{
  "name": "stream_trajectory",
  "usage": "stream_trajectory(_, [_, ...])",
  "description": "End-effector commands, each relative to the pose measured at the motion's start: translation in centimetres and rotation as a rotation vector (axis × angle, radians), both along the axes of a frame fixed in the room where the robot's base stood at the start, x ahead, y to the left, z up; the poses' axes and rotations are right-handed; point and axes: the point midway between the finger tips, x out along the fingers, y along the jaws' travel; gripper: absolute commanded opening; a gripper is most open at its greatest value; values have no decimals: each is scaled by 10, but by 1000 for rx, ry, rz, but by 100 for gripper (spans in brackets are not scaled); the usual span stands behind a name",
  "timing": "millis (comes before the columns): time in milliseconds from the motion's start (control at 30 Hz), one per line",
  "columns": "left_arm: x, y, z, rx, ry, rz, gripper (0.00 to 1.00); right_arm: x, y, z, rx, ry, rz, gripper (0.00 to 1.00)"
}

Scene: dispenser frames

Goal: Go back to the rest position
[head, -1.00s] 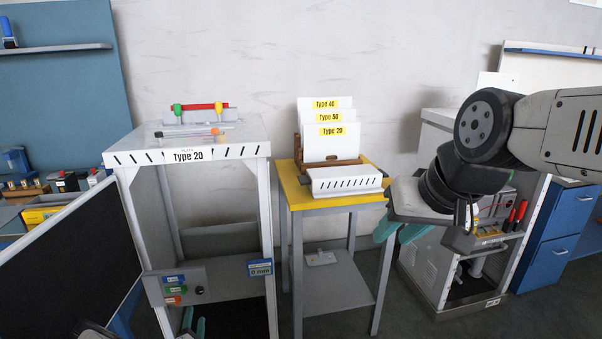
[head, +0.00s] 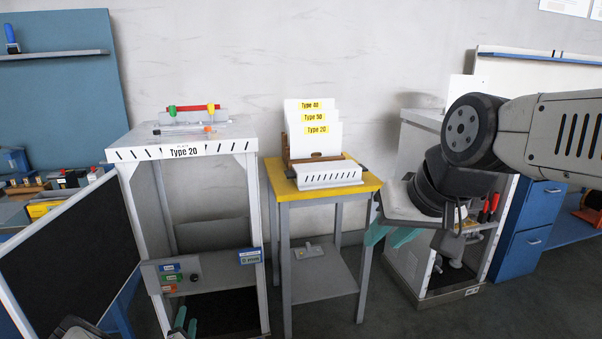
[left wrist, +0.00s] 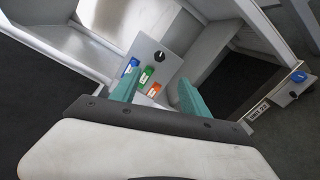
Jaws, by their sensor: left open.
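My left gripper (head: 184,323) is low at the bottom of the head view, in front of the dispenser frame labelled Type 20 (head: 184,151). In the left wrist view its two teal fingers (left wrist: 158,95) are apart with nothing between them. Beyond them is the grey control panel (left wrist: 158,62) with blue, green and orange buttons and a black knob. My right gripper (head: 388,232) hangs to the right of the yellow-topped table. Its teal fingers are apart and hold nothing that I can see. Most of my left arm is out of view.
A yellow-topped table (head: 370,183) carries a holder with Type cards (head: 316,139) and a white slotted box (head: 328,178). A dark panel (head: 70,255) stands at the left. A grey cabinet (head: 408,250) is behind my right gripper. Some dark floor is clear at the front right.

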Motion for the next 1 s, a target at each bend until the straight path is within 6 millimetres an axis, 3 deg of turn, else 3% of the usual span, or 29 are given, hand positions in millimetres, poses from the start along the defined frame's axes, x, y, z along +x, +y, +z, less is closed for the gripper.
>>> stream_trajectory(267, [33, 4, 31, 117, 80, -81, 53, 0, 0, 0, 0, -1, 0, 33])
stream_trajectory(467, [67, 3, 72, 260, 174, -172, 53, 0, 0, 0, 0, -1, 0, 33])
stream_trajectory(567, [87, 0, 105, 368, 239, -234, 53, 0, 0, 0, 0, -1, 0, 33])
stream_trajectory(733, [117, -17, 179, 595, 373, -356, 53, 0, 0, 0, 0, -1, 0, 33])
stream_trajectory(867, [126, -34, 240, 765, 466, -435, 53, 0, 0, 0, 0, -1, 0, 33])
stream_trajectory(1000, [121, -57, 309, 934, 554, -512, 53, 0, 0, 0, 0, -1, 0, 33])
